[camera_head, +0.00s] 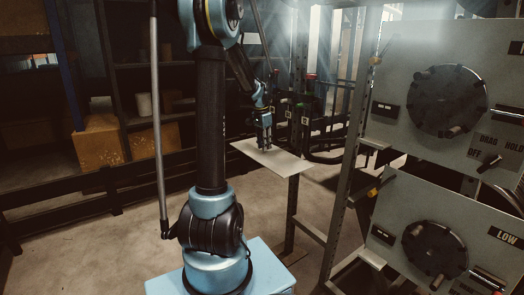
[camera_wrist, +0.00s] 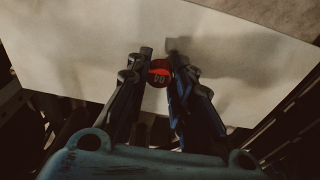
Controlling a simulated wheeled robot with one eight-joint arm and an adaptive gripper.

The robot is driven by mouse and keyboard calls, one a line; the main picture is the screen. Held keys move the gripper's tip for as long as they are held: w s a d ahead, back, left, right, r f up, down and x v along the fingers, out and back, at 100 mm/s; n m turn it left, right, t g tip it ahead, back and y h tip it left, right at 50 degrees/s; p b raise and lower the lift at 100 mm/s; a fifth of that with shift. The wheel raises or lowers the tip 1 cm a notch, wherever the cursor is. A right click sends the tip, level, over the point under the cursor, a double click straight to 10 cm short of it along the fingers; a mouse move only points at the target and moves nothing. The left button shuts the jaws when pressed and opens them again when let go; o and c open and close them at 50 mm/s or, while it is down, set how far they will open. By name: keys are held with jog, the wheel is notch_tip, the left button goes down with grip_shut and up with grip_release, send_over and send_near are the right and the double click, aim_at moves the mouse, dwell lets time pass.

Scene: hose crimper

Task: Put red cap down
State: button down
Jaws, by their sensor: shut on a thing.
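The red cap (camera_wrist: 158,74) is between the two fingers of my gripper (camera_wrist: 161,58) in the wrist view, with dark marks on its top. My gripper is shut on it. In the head view my gripper (camera_head: 265,148) points down, low over a pale flat plate (camera_head: 290,166). The cap is too small or hidden to make out there. The plate (camera_wrist: 70,50) fills the background of the wrist view. I cannot tell whether the cap touches the plate.
Hose fittings with a red top (camera_head: 310,77) stand just behind and right of the plate. A metal rack post (camera_head: 345,150) and grey control panels with round dials (camera_head: 447,101) are at the right. Shelves with cardboard boxes (camera_head: 98,145) are at the left.

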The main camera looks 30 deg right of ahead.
jog(key=shift+f, duration=1.25)
jog(key=shift+f, duration=0.1)
jog(key=c, duration=1.4)
grip_release()
notch_tip(320, 180, up, 11)
jog(key=a, duration=0.1)
jog(key=s+a+r+n, duration=0.1)
jog(key=s+a+n, duration=0.25)
jog(key=a, duration=1.05)
jog(key=s+a+f+n+t, duration=0.15)
jog(key=s+a+n, duration=0.35)
jog(key=a, duration=0.6)
jog(key=s+a+f+n+y, duration=0.1)
jog(key=s+a+f+n, duration=0.8)
jog(key=s+a+f, duration=0.4)
jog(key=shift+s+a+f, duration=0.25)
jog(key=shift+s+a, duration=0.6)
